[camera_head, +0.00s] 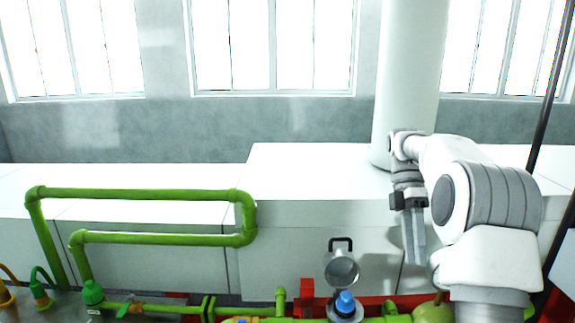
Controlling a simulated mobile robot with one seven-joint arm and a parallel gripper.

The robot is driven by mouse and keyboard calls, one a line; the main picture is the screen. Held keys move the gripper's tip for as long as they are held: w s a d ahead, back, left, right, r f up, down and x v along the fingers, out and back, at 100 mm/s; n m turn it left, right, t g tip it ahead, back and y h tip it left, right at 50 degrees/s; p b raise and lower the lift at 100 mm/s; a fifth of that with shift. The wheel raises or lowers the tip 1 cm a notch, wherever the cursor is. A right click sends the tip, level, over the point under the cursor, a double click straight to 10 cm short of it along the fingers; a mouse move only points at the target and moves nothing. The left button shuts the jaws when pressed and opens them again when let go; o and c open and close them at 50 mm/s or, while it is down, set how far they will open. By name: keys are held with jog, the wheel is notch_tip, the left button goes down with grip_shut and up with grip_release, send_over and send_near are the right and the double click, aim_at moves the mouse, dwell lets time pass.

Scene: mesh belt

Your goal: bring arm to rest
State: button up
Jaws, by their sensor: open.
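My arm reaches in from the lower right of the head view, with white and grey links bent over at the elbow. My gripper (414,262) hangs from its end and points downward. Its long grey fingers are open, and I see nothing between them. The gripper is in front of the white cabinets, above and to the right of a round metal gauge-like part. The fingertips appear clear of the pipes below.
Green pipes (150,239) loop up at the left. A metal part with a black handle (341,269) and a blue knob (345,302) stand low in the middle. White cabinets (310,240) and a white column (408,70) are behind. A black pole (548,90) rises at the right.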

jog(key=s+a+r+m+t+h+b, duration=0.15)
jog(key=s+a+r+m+t, duration=0.25)
jog(key=s+a+m+t, duration=0.45)
jog(key=s+a+f+m+t+b, duration=0.1)
jog(key=s+f+m+t, duration=0.1)
jog(key=s+m, duration=0.3)
jog(key=s+a+f+m+t+y+b, duration=0.1)
jog(key=s+f+m, duration=0.3)
jog(key=s, duration=0.4)
jog(key=shift+a+f+m+t, duration=0.4)
jog(key=shift+m+t, duration=0.05)
jog(key=shift+t, duration=0.2)
